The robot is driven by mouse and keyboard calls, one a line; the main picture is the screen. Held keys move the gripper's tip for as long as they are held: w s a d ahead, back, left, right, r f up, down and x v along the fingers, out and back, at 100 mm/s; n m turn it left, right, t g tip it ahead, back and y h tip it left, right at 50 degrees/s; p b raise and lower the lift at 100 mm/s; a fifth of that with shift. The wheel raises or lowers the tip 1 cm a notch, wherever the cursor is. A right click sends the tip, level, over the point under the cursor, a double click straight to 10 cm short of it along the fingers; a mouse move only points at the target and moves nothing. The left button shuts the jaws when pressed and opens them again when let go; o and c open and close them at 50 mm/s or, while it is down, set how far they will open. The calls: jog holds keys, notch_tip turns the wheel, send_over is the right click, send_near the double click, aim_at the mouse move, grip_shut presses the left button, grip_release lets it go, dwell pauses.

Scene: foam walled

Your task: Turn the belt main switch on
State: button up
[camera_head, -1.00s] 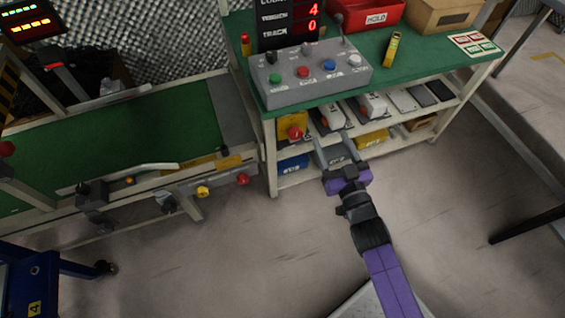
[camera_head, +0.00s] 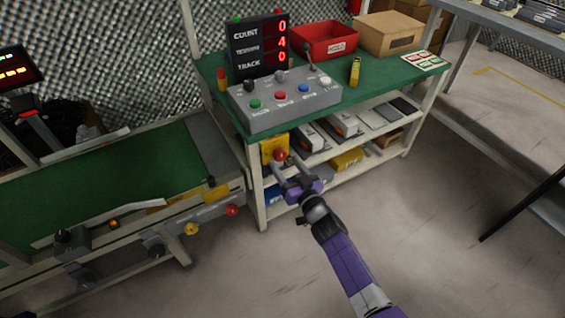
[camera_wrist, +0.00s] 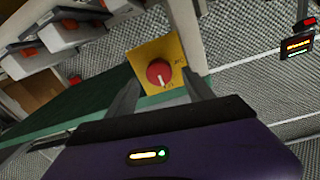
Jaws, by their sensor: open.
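The belt main switch is a red rotary knob (camera_head: 281,155) on a yellow plate (camera_head: 268,148), on the left end of the green bench below its top. In the wrist view the knob (camera_wrist: 158,71) sits near the middle of the yellow plate (camera_wrist: 146,52). A white mark on the knob points toward the bottom of that picture; the small labels are too blurred to read surely. My gripper (camera_head: 289,168) is open and empty, just in front of the knob. In the wrist view its fingers (camera_wrist: 161,84) lie on either side of the knob, apparently not gripping it.
A grey control box (camera_head: 285,104) with coloured buttons and a counter display (camera_head: 258,47) stand on the bench top (camera_head: 365,88). Shelves below hold several boxes. The green conveyor belt (camera_head: 110,190) is at the left. Open floor (camera_head: 420,230) lies at the right.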

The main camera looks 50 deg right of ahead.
aim_at(279, 154)
jog(key=shift+b+x, duration=0.35)
jog(key=shift+x, duration=1.1)
grip_shut()
